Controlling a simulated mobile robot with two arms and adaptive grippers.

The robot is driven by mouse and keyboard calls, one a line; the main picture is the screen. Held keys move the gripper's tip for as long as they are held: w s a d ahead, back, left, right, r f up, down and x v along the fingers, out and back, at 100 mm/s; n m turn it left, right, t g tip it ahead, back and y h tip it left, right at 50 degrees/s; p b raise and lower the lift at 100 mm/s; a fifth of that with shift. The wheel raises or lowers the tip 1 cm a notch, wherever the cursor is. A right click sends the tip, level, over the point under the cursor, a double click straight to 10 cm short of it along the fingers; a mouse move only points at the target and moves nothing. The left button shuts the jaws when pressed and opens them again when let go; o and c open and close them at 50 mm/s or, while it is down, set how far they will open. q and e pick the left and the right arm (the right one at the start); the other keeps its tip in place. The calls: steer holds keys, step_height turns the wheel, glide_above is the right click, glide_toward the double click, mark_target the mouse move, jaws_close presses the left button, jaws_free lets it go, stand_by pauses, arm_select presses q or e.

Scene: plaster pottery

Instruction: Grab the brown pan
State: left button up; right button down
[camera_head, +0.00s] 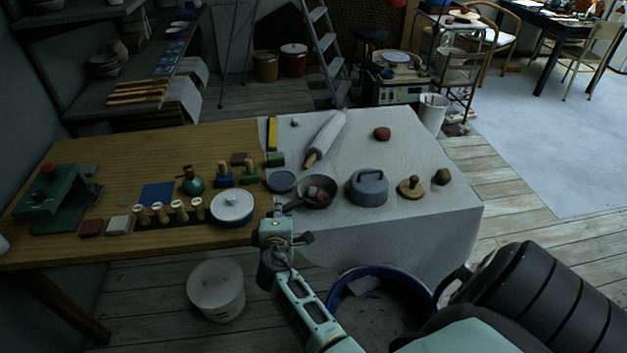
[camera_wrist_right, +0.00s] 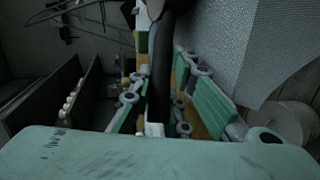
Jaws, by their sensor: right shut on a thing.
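The brown pan (camera_head: 327,204) sits on the white cloth near the table's front edge, with small reddish and pale pieces inside it. Its handle points left toward my right gripper (camera_head: 278,212). My right gripper is shut on the pan's handle. In the right wrist view the dark handle (camera_wrist_right: 160,75) runs between the two green fingers of my right gripper (camera_wrist_right: 163,62). The pan's bowl is not clear in that view. My left gripper is not in view.
A blue-grey dish (camera_head: 281,181), a grey lidded pot (camera_head: 369,188) and a rolling pin (camera_head: 326,138) lie close around the pan. A blue-rimmed tub (camera_head: 380,308) stands on the floor in front.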

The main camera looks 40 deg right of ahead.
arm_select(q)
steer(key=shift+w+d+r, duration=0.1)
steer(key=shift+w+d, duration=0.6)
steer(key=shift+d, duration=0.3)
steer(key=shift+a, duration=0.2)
